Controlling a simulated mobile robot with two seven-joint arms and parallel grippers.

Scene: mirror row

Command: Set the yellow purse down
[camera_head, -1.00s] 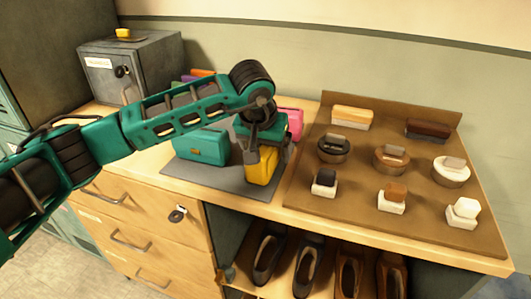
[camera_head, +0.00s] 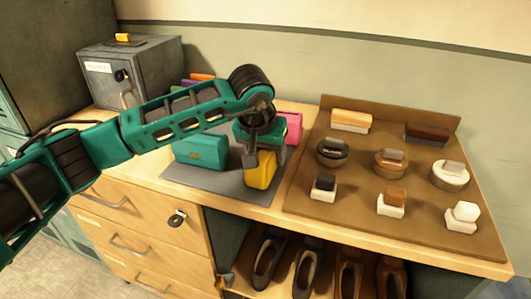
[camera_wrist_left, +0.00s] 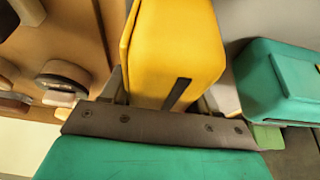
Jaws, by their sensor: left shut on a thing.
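The yellow purse (camera_head: 260,172) is upright at the front right corner of the grey mat (camera_head: 205,184). I cannot tell whether its base touches the mat. My left gripper (camera_head: 264,155) is above the purse and shut on its upper part. In the left wrist view the purse (camera_wrist_left: 178,50) sits between the fingers of my left gripper (camera_wrist_left: 165,100), with a dark strip on its side. A teal purse (camera_head: 202,149) stands on the mat just to the left, apart from the yellow one; it also shows in the left wrist view (camera_wrist_left: 270,85). My right gripper is out of view.
A pink purse (camera_head: 293,128) stands behind, partly hidden by my arm. A brown board (camera_head: 350,222) with several brushes and polish tins lies close on the right. A grey safe (camera_head: 140,70) stands at the back left. The counter's front edge is near; shoes (camera_head: 305,268) sit below.

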